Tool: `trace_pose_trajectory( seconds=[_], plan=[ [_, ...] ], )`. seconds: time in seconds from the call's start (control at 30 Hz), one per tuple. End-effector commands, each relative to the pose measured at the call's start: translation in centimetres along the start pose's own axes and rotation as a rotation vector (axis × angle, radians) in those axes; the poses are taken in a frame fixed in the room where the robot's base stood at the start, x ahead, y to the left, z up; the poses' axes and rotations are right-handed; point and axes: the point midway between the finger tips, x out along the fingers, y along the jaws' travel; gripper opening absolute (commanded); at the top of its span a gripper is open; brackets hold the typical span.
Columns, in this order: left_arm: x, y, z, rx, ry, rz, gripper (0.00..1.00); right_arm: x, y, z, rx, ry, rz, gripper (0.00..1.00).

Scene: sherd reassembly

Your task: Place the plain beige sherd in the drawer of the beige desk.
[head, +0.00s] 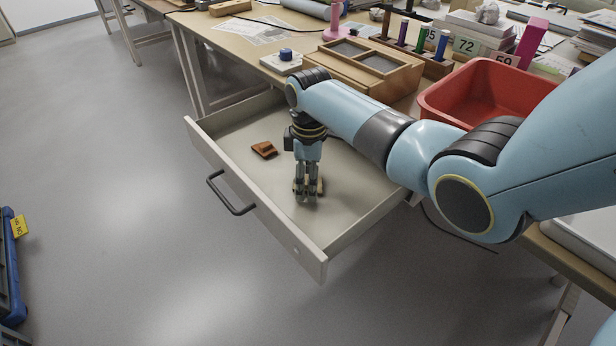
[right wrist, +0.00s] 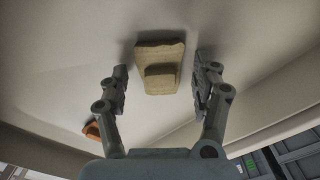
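The beige desk's drawer (head: 360,203) is pulled open. My right gripper (head: 308,197) points down inside it, low over the drawer floor. In the right wrist view the plain beige sherd (right wrist: 160,70), a blocky piece with a raised part, appears to lie on the drawer floor. The open fingers of my right gripper (right wrist: 160,88) stand on either side of it, with a gap visible on each side. In the head view the gripper mostly hides this sherd. My left gripper is not in view.
An orange-brown sherd (head: 264,149) also lies in the drawer, left of my gripper. On the desk stand a wooden tray (head: 400,82) and a red bin (head: 445,107). A blue crate (head: 10,270) is on the floor at left. The drawer's front left floor is clear.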

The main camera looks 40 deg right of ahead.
Motion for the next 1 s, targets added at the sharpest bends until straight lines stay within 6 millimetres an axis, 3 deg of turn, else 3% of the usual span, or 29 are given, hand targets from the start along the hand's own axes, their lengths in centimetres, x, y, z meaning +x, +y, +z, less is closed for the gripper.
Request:
trace_pose_trajectory(
  seconds=[0.33, 0.7, 1.0],
  plan=[
    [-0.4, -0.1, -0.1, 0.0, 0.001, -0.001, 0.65, -0.9, 0.0, 0.0, 0.0, 0.001, 0.001, 0.66],
    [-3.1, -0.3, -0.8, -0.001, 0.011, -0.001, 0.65, -8.9, 0.1, 0.0, 0.0, 0.002, 0.004, 0.66],
    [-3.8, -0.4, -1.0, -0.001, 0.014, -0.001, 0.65, -12.2, 0.1, 0.0, 0.001, 0.001, 0.001, 0.66]
  ],
)
